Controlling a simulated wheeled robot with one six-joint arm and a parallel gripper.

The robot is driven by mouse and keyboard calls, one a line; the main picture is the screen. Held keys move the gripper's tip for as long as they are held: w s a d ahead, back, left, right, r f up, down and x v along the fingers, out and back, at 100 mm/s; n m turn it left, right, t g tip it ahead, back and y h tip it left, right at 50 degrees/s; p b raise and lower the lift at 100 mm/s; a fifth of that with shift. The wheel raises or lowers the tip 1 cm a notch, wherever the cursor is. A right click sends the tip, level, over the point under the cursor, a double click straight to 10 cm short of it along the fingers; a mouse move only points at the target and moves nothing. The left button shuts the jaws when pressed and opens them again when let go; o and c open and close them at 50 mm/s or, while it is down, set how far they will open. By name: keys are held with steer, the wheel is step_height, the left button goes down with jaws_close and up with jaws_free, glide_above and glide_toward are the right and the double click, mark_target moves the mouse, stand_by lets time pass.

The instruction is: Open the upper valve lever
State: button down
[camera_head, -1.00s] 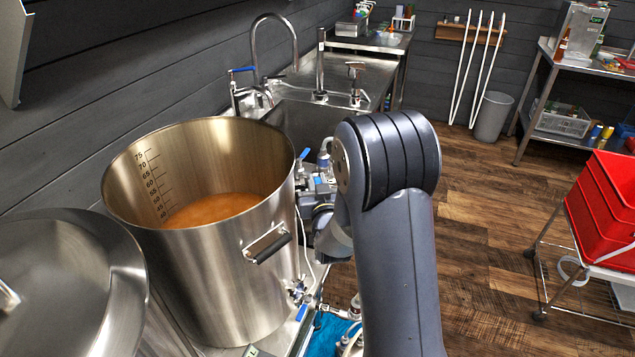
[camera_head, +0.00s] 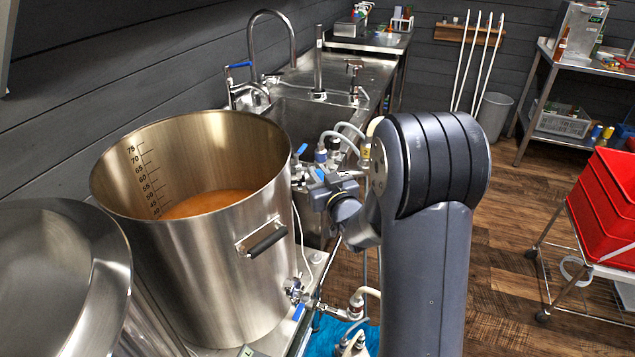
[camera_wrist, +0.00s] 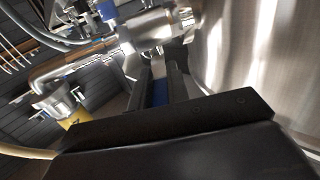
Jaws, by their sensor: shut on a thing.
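In the wrist view my gripper (camera_wrist: 161,84) is shut, with its two dark fingers on either side of a blue lever (camera_wrist: 160,93). The lever sits just below a steel valve body (camera_wrist: 152,28), beside the kettle wall (camera_wrist: 245,70). In the head view the steel kettle (camera_head: 215,265) stands left of my arm, with brown liquid (camera_head: 207,203) inside. A small blue handle (camera_head: 301,149) shows at its right rim. A lower valve with a blue lever (camera_head: 299,312) shows near the kettle's base. My arm and wrist hide much of the upper fittings in the head view.
Hoses and pipe fittings (camera_head: 338,140) crowd the space behind my wrist. A lidded steel vessel (camera_head: 60,270) stands at the left front. A sink with a tap (camera_head: 272,45) is behind. Red crates (camera_head: 605,205) sit on a cart at right. The wooden floor between is clear.

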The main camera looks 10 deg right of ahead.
steer(key=shift+w+d+n+g+y+p, duration=0.25)
steer(key=shift+d+n+g+y+p, duration=0.2)
steer(key=shift+n+g+y, duration=0.95)
steer(key=shift+w+d+n+g+y+p, duration=0.45)
steer(key=shift+n+y, duration=0.7)
steer(key=shift+y, duration=0.85)
steer(key=shift+w+d+n+g+y+p, duration=0.1)
steer(key=shift+d+n+g+y+p, duration=0.35)
steer(key=shift+n+g+y, duration=1)
steer(key=shift+t+y, duration=0.3)
steer(key=shift+y, duration=0.05)
steer(key=shift+r, duration=0.1)
steer(key=c, duration=1.4)
jaws_free()
steer(key=shift+o, duration=0.2)
steer(key=b+v, duration=0.1)
steer(key=v, duration=1)
steer(key=shift+b, duration=0.4)
